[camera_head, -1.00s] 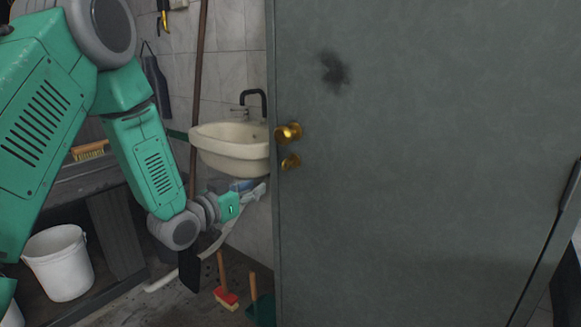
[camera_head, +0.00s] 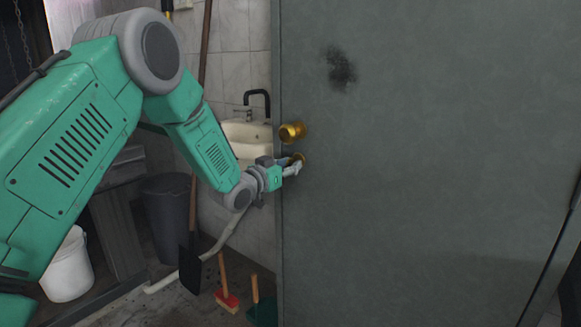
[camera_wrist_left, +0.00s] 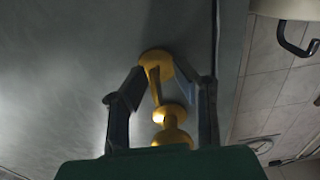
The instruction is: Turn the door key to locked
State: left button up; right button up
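The grey door (camera_head: 430,130) fills the right of the head view. A brass knob (camera_head: 291,132) sits near its left edge. The brass lock with its key (camera_head: 297,159) is just below, partly covered by my left gripper (camera_head: 291,169). In the left wrist view, the key (camera_wrist_left: 155,85) stands out from a round brass plate (camera_wrist_left: 156,63) as a narrow, slightly slanted piece. My left gripper's fingers (camera_wrist_left: 162,82) are apart, one on each side of the key, with visible gaps. The knob (camera_wrist_left: 172,130) shows nearer the palm. My right gripper is not in view.
A cream sink (camera_head: 247,135) is on the tiled wall left of the door, partly behind my left arm. A white bucket (camera_head: 68,268), a dark bin (camera_head: 166,215), a shovel (camera_head: 190,268) and a red brush (camera_head: 227,299) stand on the floor at left.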

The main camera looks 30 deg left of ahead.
pick_arm(q)
jog(key=shift+d, duration=0.2)
grip_shut()
jog(key=shift+m, duration=0.5)
jog(key=m, duration=0.3)
jog(key=shift+m, duration=0.4)
jog(key=m, duration=0.4)
jog(key=shift+m+b, duration=0.3)
jog(key=shift+b, duration=0.05)
jog(key=m+b, duration=0.1)
jog(key=m, duration=0.3)
jog(key=shift+f+m, duration=0.1)
jog(key=shift+m, duration=0.2)
jog(key=shift+m+b, duration=1)
jog(key=shift+m, duration=0.9)
jog(key=shift+f, duration=0.15)
